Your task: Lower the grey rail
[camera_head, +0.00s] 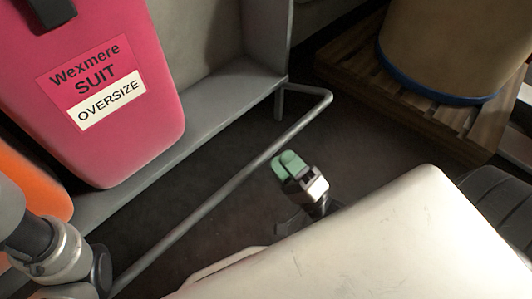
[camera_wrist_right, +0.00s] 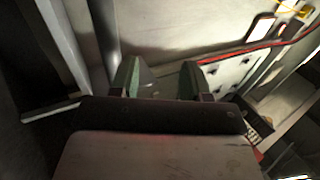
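The grey rail (camera_head: 217,190) is a bent tube in front of the shelf in the head view. It runs slantwise from the lower left to a corner at the upper right, where it turns back to the shelf unit. My right gripper (camera_head: 286,166) has green fingertips and is just to the right of the rail, apart from it in the picture. In the right wrist view its two fingers (camera_wrist_right: 160,80) stand apart with nothing clear between them. I cannot make out the rail for sure there. My left arm shows at the lower left of the head view, but its gripper does not.
A pink case (camera_head: 130,140) labelled "Wexmere SUIT OVERSIZE" stands on the grey shelf (camera_head: 215,100) behind the rail. An orange case (camera_head: 35,178) is beside it. A tan drum (camera_head: 445,45) stands on a wooden pallet (camera_head: 350,68) at the upper right. Dark floor lies between.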

